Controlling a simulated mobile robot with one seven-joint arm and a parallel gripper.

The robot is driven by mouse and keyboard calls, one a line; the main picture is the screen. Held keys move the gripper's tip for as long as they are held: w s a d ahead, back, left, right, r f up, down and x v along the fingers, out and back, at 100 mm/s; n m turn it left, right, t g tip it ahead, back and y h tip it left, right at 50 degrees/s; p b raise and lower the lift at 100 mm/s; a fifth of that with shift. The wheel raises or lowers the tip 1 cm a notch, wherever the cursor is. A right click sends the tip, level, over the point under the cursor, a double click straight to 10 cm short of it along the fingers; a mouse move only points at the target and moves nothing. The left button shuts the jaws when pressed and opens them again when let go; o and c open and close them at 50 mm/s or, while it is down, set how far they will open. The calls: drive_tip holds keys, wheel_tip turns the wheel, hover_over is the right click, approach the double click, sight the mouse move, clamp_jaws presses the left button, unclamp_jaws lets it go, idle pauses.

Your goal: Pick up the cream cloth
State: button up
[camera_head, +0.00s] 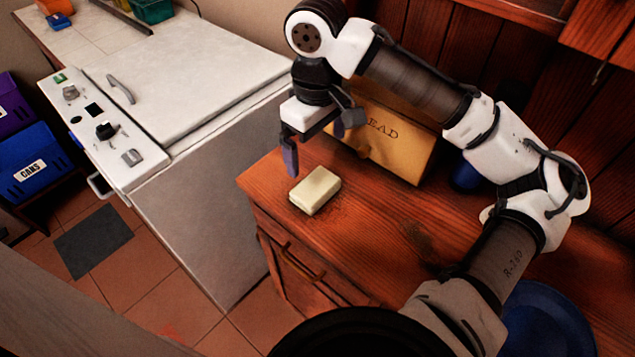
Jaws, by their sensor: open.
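A small cream block-shaped thing (315,191), which looks like the folded cream cloth, lies on the wooden counter (375,240) near its left front corner. My gripper (315,155) is open and empty. It points down and hangs above the counter, just behind and slightly left of the cream cloth in the picture. One finger shows at the left and the other at the right, near the bread box. The gripper appears apart from the cloth.
A yellow bread box (395,140) stands close behind the cloth. A blue object (466,176) sits right of it, and a blue round dish (545,320) is at the lower right. A white appliance (190,75) stands left of the counter. Blue bin (30,165) is far left.

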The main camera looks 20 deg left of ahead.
sight(316, 185)
wheel_tip(316, 185, down, 10)
drive_tip(key=shift+s+a+f+p, duration=0.1)
drive_tip(key=shift+s+p, duration=0.05)
drive_tip(key=shift+p, duration=0.5)
drive_tip(key=c, duration=0.8)
wheel_tip(316, 185, up, 20)
drive_tip(key=b, duration=0.1)
drive_tip(key=o, duration=0.4)
drive_tip(key=shift+c, duration=1.6)
